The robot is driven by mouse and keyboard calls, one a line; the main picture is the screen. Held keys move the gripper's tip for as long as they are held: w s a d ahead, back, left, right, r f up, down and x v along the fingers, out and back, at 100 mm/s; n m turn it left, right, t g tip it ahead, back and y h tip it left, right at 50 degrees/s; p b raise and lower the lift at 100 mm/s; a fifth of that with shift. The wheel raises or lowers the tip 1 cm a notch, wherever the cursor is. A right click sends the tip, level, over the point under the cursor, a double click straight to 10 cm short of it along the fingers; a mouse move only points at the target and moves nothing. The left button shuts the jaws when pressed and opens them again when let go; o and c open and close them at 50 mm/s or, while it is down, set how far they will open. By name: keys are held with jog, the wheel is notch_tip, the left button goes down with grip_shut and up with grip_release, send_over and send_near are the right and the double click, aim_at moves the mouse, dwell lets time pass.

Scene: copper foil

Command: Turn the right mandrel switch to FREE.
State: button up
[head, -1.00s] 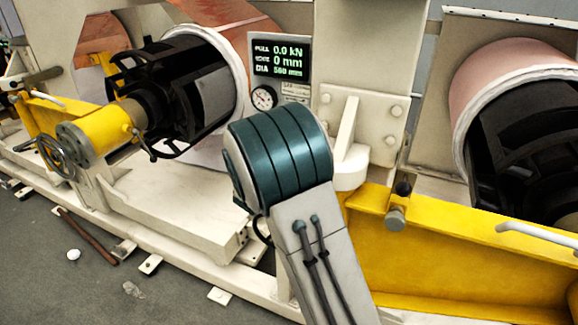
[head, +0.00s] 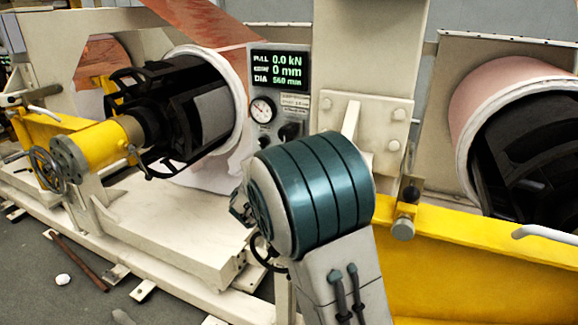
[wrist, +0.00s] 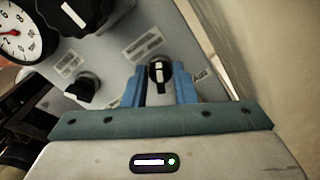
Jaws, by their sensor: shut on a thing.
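In the wrist view a small black rotary switch (wrist: 157,84) with a white mark sits on the grey panel, between the blue fingers of my gripper (wrist: 160,70). The gripper is shut on this switch from both sides. The white mark points roughly up in that view. A second small black switch (wrist: 82,88) is to its left, apart from the fingers. The labels beside them are too blurred to read. In the head view the lower panel with these switches and the fingers is hidden behind my arm.
A large black knob (wrist: 85,12) and a round gauge (wrist: 22,30) are close by on the panel. The gauge also shows in the head view (head: 262,110), under a lit display (head: 280,70). A yellow beam (head: 480,255) lies right of my arm; a black mandrel (head: 185,115) is left.

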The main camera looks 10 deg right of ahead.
jog(key=o, duration=0.6)
jog(key=v, duration=1.3)
jog(key=shift+s+a+b, duration=0.3)
jog(key=shift+b, duration=0.1)
